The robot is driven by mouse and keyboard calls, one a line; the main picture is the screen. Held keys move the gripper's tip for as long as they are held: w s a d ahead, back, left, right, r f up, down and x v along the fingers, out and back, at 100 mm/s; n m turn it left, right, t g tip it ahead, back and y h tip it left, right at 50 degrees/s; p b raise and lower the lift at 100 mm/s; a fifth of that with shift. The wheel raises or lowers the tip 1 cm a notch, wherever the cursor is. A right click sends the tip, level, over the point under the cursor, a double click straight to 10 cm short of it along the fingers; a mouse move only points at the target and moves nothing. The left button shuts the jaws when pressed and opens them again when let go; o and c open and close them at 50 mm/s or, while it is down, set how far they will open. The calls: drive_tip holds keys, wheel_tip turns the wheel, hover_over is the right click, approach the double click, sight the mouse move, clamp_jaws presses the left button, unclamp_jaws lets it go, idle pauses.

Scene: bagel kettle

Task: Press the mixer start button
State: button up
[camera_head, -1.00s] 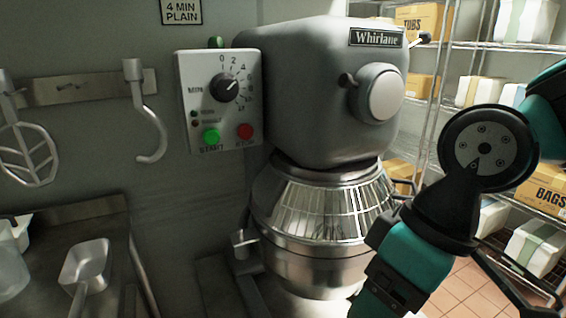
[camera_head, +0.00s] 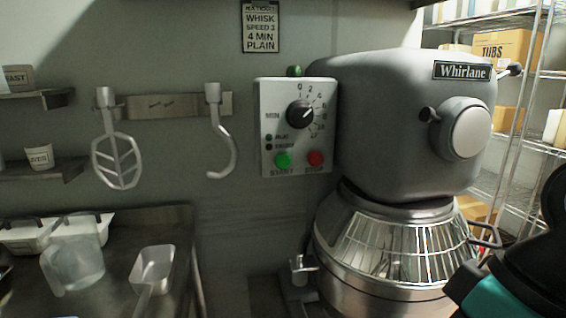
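The mixer (camera_head: 410,120) is a grey machine labelled Whirlane, with a wire guard (camera_head: 405,248) over its metal bowl (camera_head: 380,299). Its white control panel (camera_head: 318,140) is on the left side of the mixer head. The green start button (camera_head: 283,160) is at the panel's lower left, and the red stop button (camera_head: 316,158) is to its right. A black dial (camera_head: 300,114) sits above them. Only a black and teal part of my arm shows at the lower right, well away from the panel. My gripper is out of view.
A whisk-like beater (camera_head: 117,160) and a hook (camera_head: 222,150) hang on the wall left of the panel. A metal counter at the left holds a scoop (camera_head: 153,265) and a clear jug (camera_head: 75,265). A sign (camera_head: 262,27) hangs above. Shelves with boxes (camera_head: 500,46) stand right.

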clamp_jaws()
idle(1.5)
